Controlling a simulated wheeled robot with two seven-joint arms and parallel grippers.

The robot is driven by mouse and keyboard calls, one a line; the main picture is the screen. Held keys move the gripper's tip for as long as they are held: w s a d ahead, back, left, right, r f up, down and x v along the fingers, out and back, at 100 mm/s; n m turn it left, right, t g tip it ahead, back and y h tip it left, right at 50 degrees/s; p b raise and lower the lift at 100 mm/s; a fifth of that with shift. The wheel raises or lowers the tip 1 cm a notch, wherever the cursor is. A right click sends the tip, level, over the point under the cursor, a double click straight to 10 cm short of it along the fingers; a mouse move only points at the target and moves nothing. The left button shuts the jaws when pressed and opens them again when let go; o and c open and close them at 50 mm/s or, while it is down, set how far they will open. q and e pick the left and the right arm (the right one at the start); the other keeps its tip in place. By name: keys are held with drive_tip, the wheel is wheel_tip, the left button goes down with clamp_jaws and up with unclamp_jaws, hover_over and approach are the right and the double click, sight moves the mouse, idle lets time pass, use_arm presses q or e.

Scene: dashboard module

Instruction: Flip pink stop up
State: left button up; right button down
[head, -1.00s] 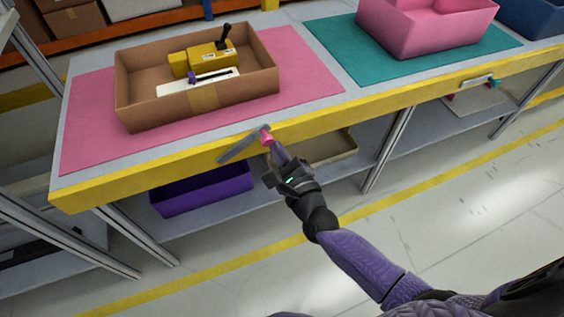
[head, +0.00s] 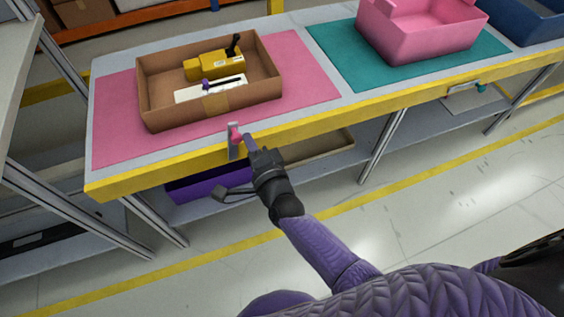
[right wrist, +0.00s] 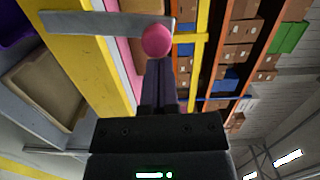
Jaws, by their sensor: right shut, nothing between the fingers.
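The pink stop is a grey metal bar (head: 232,153) with a round pink knob (head: 237,134), at the yellow front edge of the table. In the head view the bar stands nearly upright, its knob near the upper end. In the right wrist view the pink knob (right wrist: 157,40) sits on the grey bar (right wrist: 100,24), just beyond the fingertips. My right gripper (head: 247,140) is shut and empty, its purple fingers right at the knob; they also show in the right wrist view (right wrist: 160,66). I cannot tell whether they touch it. My left gripper is not in view.
A cardboard box (head: 160,115) with a yellow device (head: 210,64) stands on the pink mat (head: 120,145) behind the stop. A pink bin (head: 425,45) stands on a teal mat (head: 345,65) at right. A purple bin (head: 190,186) is on the shelf below.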

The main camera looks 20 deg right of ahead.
drive_tip(key=shift+a+r, duration=0.2)
drive_tip(key=shift+a, duration=0.3)
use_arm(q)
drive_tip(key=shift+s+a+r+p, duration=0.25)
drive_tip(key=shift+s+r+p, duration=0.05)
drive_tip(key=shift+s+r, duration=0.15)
use_arm(e)
drive_tip(key=shift+a, duration=0.4)
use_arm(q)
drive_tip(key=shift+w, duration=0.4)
